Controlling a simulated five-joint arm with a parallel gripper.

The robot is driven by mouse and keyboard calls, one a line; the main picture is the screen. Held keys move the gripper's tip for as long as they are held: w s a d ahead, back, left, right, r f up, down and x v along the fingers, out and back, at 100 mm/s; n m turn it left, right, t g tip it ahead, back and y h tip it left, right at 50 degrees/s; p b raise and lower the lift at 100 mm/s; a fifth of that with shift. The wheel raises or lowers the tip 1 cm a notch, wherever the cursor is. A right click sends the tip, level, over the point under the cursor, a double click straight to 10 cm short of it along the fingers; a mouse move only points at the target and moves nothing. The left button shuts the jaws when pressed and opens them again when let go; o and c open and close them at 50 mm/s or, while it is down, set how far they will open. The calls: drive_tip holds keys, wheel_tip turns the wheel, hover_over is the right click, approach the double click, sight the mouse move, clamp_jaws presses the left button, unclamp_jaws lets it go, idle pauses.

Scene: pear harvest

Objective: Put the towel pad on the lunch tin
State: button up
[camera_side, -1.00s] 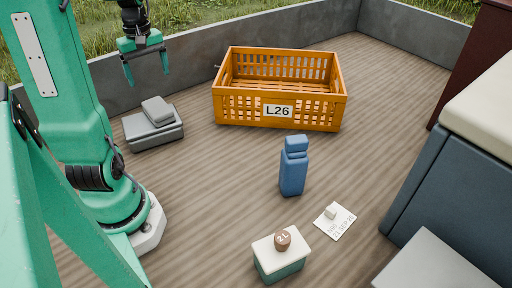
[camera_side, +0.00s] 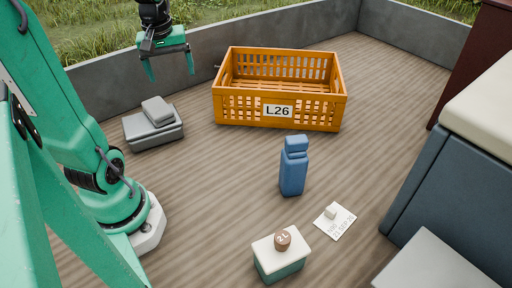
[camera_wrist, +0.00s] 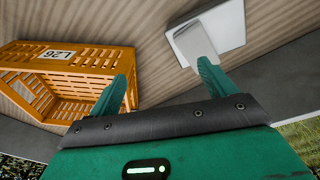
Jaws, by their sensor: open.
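The towel pad (camera_side: 157,110), a small light-grey folded block, lies on top of the lunch tin (camera_side: 140,137), a low grey flat box at the left by the wall. In the wrist view the pad (camera_wrist: 190,45) rests on the paler tin (camera_wrist: 231,27), partly behind one finger. My gripper (camera_side: 171,75) is open and empty, above and to the right of the pad, apart from it. Its two green fingers (camera_wrist: 163,70) are spread wide in the wrist view.
An orange crate marked L26 (camera_side: 229,110) stands right of the tin. A blue bottle (camera_side: 293,173), a white card (camera_side: 337,226) with a small block, and a white-topped green box (camera_side: 280,265) with a brown 2L weight (camera_side: 283,239) stand in front. A grey wall (camera_side: 110,80) runs behind.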

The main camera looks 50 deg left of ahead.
drive_tip(key=s+d+r+m+t, duration=0.1)
drive_tip(key=d+m+t, duration=0.1)
drive_tip(key=d+m, duration=0.4)
drive_tip(key=s+d+r+m+t+h, duration=0.1)
drive_tip(key=d+m, duration=0.5)
drive_tip(key=d, duration=0.7)
drive_tip(key=shift+s+d+r+m+t, duration=0.15)
drive_tip(key=shift+s+m+t, duration=0.25)
drive_tip(key=shift+t, duration=0.3)
